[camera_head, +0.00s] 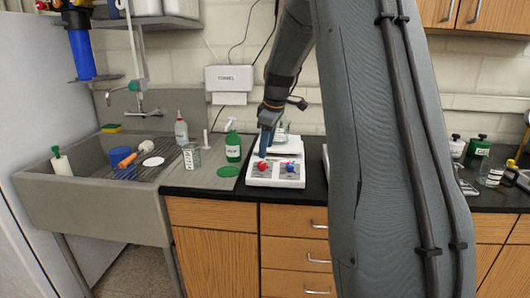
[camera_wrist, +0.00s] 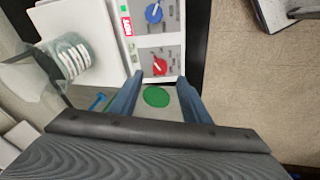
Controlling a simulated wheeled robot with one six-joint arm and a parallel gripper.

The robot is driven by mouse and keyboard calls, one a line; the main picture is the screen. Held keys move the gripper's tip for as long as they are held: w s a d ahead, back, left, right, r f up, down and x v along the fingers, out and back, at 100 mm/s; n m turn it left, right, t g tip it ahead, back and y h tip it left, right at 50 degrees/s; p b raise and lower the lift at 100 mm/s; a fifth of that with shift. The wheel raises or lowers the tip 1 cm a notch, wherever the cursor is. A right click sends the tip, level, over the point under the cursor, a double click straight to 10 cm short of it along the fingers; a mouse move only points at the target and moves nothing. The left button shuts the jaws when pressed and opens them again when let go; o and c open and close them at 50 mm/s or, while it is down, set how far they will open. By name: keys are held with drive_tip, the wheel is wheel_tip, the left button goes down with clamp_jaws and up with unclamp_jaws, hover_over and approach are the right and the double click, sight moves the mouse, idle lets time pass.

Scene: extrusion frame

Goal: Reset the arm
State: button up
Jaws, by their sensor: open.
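My gripper (camera_head: 266,143) hangs from my arm over the white device with a red and a blue knob (camera_head: 275,181) on the black counter. In the wrist view my gripper (camera_wrist: 160,84) shows two blue fingers standing apart, with nothing between them but the counter and a green disc below. The device (camera_wrist: 118,38) lies beyond the fingertips there, with its red knob (camera_wrist: 159,67) close to them in the picture and its blue knob (camera_wrist: 154,13) farther off. Whether the fingers touch the device cannot be told.
A green bottle (camera_head: 233,147), a green disc (camera_head: 237,198) and a glass beaker (camera_head: 192,157) stand or lie left of the device. A sink (camera_head: 95,205) is farther left. Bottles with green caps (camera_head: 479,145) stand at right. My arm hides the middle counter.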

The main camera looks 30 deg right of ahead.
idle(0.4)
drive_tip(key=s+a+f+m, duration=0.3)
drive_tip(key=s+a, duration=0.4)
drive_tip(key=s, duration=0.3)
drive_tip(key=s+a+f+m+g, duration=0.1)
drive_tip(key=s+a+f, duration=0.4)
drive_tip(key=s, duration=0.5)
drive_tip(key=s+a+f+m+g, duration=0.1)
drive_tip(key=s+a+f+m, duration=0.3)
drive_tip(key=s+a, duration=0.4)
drive_tip(key=shift+s+a+m, duration=0.3)
drive_tip(key=shift+s, duration=0.75)
drive_tip(key=shift+f, duration=0.1)
drive_tip(key=shift+c, duration=0.3)
